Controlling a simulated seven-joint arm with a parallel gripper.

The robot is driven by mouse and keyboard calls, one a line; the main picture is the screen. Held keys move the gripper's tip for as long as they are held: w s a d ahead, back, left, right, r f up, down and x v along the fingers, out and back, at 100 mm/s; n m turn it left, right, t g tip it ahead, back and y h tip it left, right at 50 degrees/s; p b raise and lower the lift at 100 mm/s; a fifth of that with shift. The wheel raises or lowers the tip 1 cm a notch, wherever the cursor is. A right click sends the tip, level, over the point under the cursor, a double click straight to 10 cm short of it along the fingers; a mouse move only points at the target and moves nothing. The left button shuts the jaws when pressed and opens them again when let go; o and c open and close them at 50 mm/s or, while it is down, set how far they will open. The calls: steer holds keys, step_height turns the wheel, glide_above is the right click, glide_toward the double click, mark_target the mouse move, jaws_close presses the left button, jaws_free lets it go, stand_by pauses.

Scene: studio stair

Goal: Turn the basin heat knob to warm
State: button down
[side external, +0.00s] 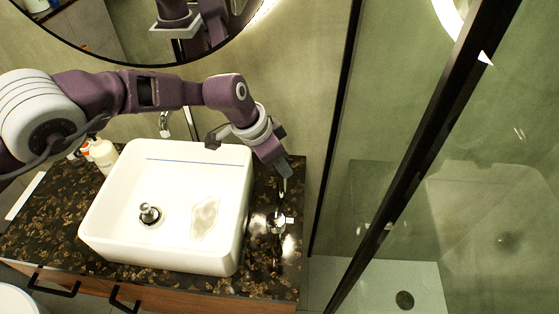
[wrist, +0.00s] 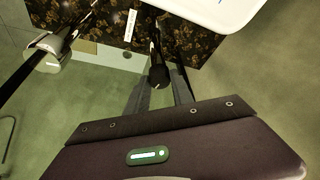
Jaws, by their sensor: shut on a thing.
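A dark round knob (wrist: 158,78) with a small pale mark on its face sits between my fingertips in the wrist view. My gripper (wrist: 160,85) is shut on it, one finger on each side. In the side view my gripper (side external: 284,178) reaches down to the back right of the dark speckled counter, beside the white basin (side external: 120,190). The knob is hidden by the gripper there. In the wrist view a narrow pale strip (wrist: 130,25) with small marks lies on the counter near the knob; its marks are too small to read.
A shiny metal fitting (side external: 279,221) stands on the counter (side external: 275,275) right of the basin. A chrome tap (side external: 190,124) is behind the basin, bottles (side external: 103,154) at its left. A black-framed glass panel (side external: 340,130) rises just right of the counter.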

steer(key=n+y, duration=0.1)
steer(key=n, duration=0.2)
steer(key=n+t, duration=0.1)
steer(key=n, duration=0.1)
steer(key=shift+s+d+n+y, duration=0.1)
steer(key=shift+n+y, duration=0.3)
steer(key=shift+n, duration=0.3)
steer(key=c, duration=1.1)
jaws_free()
steer(key=shift+t, duration=0.3)
steer(key=v, duration=0.7)
